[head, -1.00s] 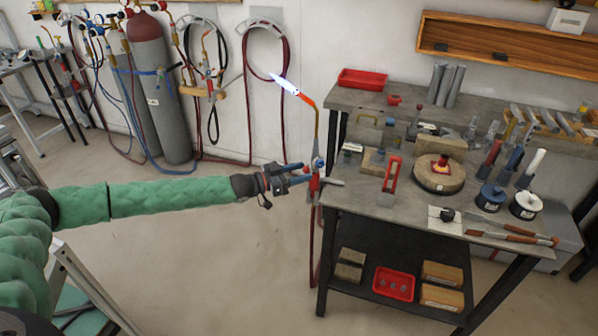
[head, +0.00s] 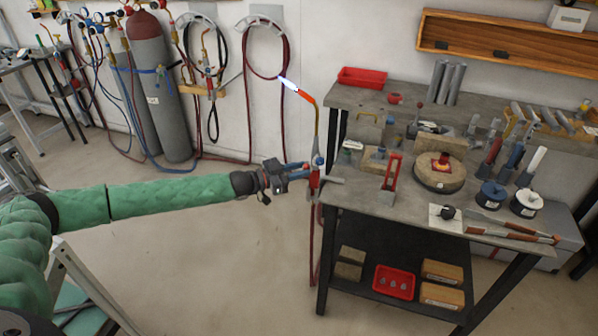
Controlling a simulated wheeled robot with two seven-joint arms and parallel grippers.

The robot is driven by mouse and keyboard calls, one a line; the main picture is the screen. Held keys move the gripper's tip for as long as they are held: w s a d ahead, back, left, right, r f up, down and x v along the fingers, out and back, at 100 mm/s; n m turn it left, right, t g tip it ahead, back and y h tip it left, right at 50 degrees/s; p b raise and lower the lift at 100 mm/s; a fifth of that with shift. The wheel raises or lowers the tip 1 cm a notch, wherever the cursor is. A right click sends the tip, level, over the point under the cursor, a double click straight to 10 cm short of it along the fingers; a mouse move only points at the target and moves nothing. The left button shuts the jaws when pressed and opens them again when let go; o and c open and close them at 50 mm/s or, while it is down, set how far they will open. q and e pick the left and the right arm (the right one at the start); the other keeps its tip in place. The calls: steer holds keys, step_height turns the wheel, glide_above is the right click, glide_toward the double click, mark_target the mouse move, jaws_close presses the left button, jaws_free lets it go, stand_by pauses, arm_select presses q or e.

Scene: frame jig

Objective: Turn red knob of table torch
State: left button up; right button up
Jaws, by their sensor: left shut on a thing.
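The table torch (head: 317,135) stands upright at the left edge of the workbench. Its copper neck bends to the upper left, and a short blue-white flame (head: 289,84) burns at the tip. The knob itself is mostly hidden by the fingers. My right gripper is not in view.
The workbench (head: 345,215) carries a red frame holder (head: 391,175), a round block (head: 440,172), dark and white jars and several tools. A red tray (head: 363,77) lies at the back. Red hoses hang below the torch. The floor left of the bench is clear.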

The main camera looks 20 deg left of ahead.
arm_select(q)
steer(key=m+b, duration=0.1)
steer(key=m, duration=0.6)
steer(key=shift+m+b, duration=0.35)
steer(key=shift+m, duration=0.85)
steer(key=shift+r+m, duration=0.1)
steer(key=shift+m, duration=0.2)
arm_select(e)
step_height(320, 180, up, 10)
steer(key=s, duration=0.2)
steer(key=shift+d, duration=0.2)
arm_select(q)
steer(key=shift+m, duration=0.3)
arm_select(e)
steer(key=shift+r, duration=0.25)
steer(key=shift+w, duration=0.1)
arm_select(q)
steer(key=o, duration=1)
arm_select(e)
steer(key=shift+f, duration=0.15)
